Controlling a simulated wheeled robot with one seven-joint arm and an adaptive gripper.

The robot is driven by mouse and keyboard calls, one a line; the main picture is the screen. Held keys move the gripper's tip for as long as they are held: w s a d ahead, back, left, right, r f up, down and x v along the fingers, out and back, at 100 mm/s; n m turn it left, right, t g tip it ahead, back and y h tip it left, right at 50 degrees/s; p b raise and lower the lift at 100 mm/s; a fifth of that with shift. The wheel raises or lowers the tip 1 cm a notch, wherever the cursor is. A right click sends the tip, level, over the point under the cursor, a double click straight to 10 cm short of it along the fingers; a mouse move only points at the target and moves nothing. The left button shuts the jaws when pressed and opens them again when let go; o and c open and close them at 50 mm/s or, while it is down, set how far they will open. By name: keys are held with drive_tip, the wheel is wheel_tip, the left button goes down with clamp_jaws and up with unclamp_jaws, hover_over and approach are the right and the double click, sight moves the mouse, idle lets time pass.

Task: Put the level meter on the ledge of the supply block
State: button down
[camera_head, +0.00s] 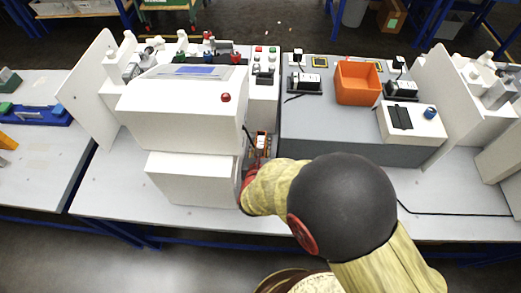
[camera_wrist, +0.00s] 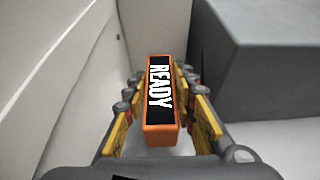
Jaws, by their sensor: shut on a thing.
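The level meter, an orange block with a black face reading "READY" (camera_wrist: 160,95), is between the yellow-padded fingers of my gripper (camera_wrist: 163,105) in the wrist view. My gripper is shut on it. In the head view my gripper (camera_head: 259,146) is low in the narrow gap between the white machine (camera_head: 185,115) and the long grey block (camera_head: 335,138). The meter is mostly hidden there by my gripper and arm. I cannot tell for sure which block is the supply block. No ledge shows clearly in the wrist view.
White walls of the machine stand close on the left of my gripper; the grey block (camera_wrist: 275,75) is close on the right. An orange bin (camera_head: 357,83) and a white box with a blue knob (camera_head: 412,123) sit on the grey block. A button panel (camera_head: 264,85) stands behind the gap.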

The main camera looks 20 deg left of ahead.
drive_tip(key=shift+w+f, duration=0.1)
drive_tip(key=shift+w, duration=0.1)
drive_tip(key=shift+f+b, duration=0.75)
drive_tip(key=shift+f, duration=0.85)
drive_tip(key=shift+f, duration=0.25)
drive_tip(key=c, duration=1.5)
unclamp_jaws()
drive_tip(key=shift+o, duration=0.2)
drive_tip(key=shift+r, duration=0.15)
drive_tip(key=shift+s+r, duration=0.2)
drive_tip(key=p+v, duration=0.3)
drive_tip(key=v, duration=0.8)
drive_tip(key=shift+s, duration=0.35)
drive_tip(key=shift+r, duration=0.1)
